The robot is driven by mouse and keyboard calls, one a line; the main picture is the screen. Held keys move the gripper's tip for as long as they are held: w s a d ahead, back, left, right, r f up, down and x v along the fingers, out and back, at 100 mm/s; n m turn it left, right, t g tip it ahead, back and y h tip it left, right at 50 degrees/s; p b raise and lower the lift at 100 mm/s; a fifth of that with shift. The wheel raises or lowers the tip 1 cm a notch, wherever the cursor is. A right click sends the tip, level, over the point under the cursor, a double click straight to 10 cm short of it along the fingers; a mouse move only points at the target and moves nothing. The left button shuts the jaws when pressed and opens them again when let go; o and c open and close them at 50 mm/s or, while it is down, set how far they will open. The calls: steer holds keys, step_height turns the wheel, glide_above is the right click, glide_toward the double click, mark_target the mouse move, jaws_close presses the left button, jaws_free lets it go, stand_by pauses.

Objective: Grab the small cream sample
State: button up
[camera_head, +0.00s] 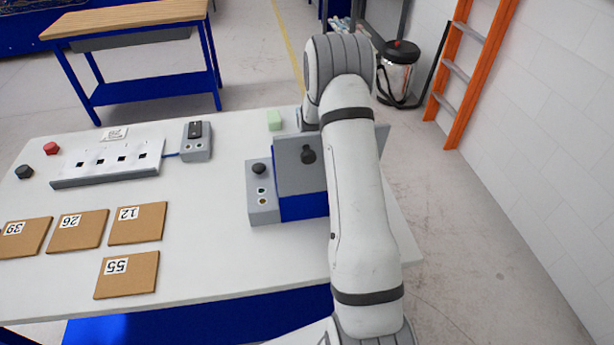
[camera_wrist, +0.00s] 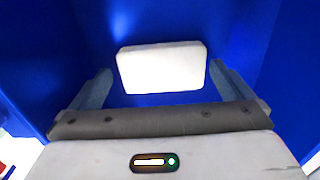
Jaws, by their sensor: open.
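The cream sample (camera_wrist: 162,67) is a pale rounded block in the wrist view, against the blue inside of a box-like enclosure. My gripper (camera_wrist: 160,72) is open, with one grey finger on each side of the sample and a visible gap at both sides. I cannot tell how far the fingertips reach along its sides. In the head view, the sample and my gripper are hidden by my arm and the grey and blue machine (camera_head: 300,165).
Blue walls (camera_wrist: 45,50) stand close around my gripper. A control box (camera_head: 262,205) with a black knob adjoins the machine. A pale green block (camera_head: 274,120) lies behind it. Numbered brown tiles (camera_head: 127,276), a white slotted tray (camera_head: 110,163) and a small grey device (camera_head: 196,147) occupy the table's left.

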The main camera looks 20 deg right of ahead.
steer(key=shift+c, duration=0.2)
steer(key=c, duration=0.8)
steer(key=shift+c, duration=0.2)
